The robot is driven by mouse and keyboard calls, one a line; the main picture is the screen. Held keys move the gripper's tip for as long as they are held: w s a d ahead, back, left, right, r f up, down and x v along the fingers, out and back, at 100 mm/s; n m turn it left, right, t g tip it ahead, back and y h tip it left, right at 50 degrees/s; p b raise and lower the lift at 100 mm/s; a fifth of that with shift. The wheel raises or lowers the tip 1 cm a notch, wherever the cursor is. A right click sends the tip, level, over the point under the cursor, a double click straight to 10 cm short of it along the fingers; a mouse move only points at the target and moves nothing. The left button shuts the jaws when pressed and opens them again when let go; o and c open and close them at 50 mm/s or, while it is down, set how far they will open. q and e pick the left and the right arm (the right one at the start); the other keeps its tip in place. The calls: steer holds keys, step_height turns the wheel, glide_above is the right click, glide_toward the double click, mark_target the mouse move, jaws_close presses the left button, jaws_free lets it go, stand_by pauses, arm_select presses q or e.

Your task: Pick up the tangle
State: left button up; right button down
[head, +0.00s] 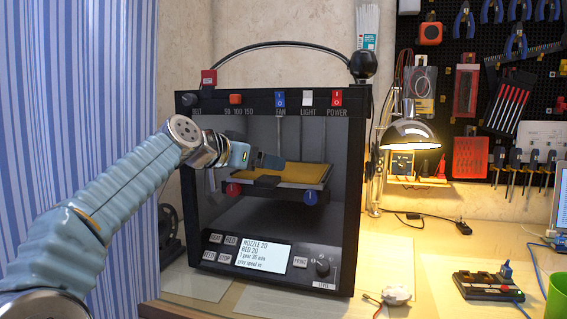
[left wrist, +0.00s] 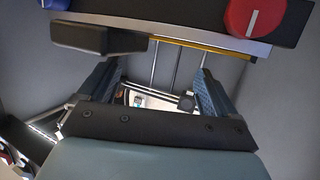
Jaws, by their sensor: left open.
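No tangle can be made out with certainty in either view. A small pale lump with red and dark wires (head: 395,295) lies on the table in front of the printer; I cannot tell if it is the tangle. My left gripper (head: 268,161) reaches into the open front of the black 3D printer (head: 352,190), by the yellow print bed (head: 302,173). In the left wrist view my left gripper (left wrist: 158,70) has its two blue fingers spread apart, with nothing visibly held between them. My right gripper is not in view.
The printer's red knob (head: 233,189) and blue knob (head: 310,197) sit at the bed's front edge, close to my left gripper. A lit lamp (head: 408,134) stands right of the printer. A black switch box (head: 488,287) lies on the table at right.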

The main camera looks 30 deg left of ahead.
arm_select(q)
steer(key=shift+x, duration=1.15)
steer(key=x, duration=0.1)
steer(key=p+x, duration=0.1)
steer(key=x, duration=0.1)
steer(key=p+x, duration=0.1)
steer(key=shift+w+r, duration=0.3)
steer(key=shift+r, duration=0.05)
steer(key=shift+w+d+f, duration=0.1)
steer(key=shift+w+f, duration=0.1)
steer(key=shift+w, duration=0.3)
steer(key=c, duration=1.1)
